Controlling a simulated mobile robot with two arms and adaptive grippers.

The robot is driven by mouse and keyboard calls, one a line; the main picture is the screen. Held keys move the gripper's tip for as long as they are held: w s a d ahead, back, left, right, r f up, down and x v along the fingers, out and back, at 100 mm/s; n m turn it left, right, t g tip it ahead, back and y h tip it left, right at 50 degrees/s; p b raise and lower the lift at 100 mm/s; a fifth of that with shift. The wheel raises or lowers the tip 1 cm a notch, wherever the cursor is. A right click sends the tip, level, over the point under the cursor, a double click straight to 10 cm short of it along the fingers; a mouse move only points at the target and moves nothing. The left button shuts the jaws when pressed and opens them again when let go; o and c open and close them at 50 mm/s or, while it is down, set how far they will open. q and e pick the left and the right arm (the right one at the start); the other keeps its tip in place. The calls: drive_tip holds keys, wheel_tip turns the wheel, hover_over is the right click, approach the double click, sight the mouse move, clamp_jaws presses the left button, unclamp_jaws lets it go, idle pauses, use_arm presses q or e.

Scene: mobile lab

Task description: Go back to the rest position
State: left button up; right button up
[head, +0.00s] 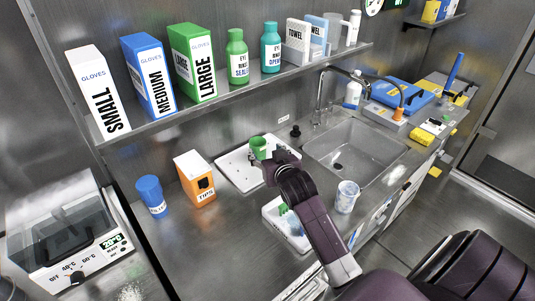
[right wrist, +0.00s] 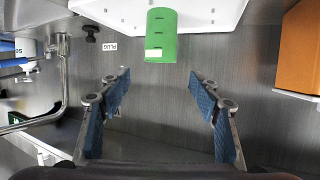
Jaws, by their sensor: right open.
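My right arm reaches over the counter (head: 228,228) in the head view, with its gripper (head: 266,166) just in front of a green container (head: 258,146). The container stands upright on a white tray (head: 234,172) by the back wall. In the right wrist view the two blue-padded fingers of my right gripper (right wrist: 159,76) are spread wide with nothing between them. The green container (right wrist: 161,35) is beyond the fingertips, apart from them. My left gripper is in neither view.
A second white tray (head: 293,239) with green items lies partly behind my right arm. A clear cup (head: 346,196) stands right of it, near the sink (head: 352,153). A tips box (head: 195,179) and blue bottle (head: 152,196) stand left. A shelf (head: 250,85) with glove boxes hangs above.

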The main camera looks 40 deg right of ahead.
drive_tip(key=shift+s+a+r, duration=0.2)
drive_tip(key=shift+s, duration=0.35)
drive_tip(key=shift+r, duration=0.1)
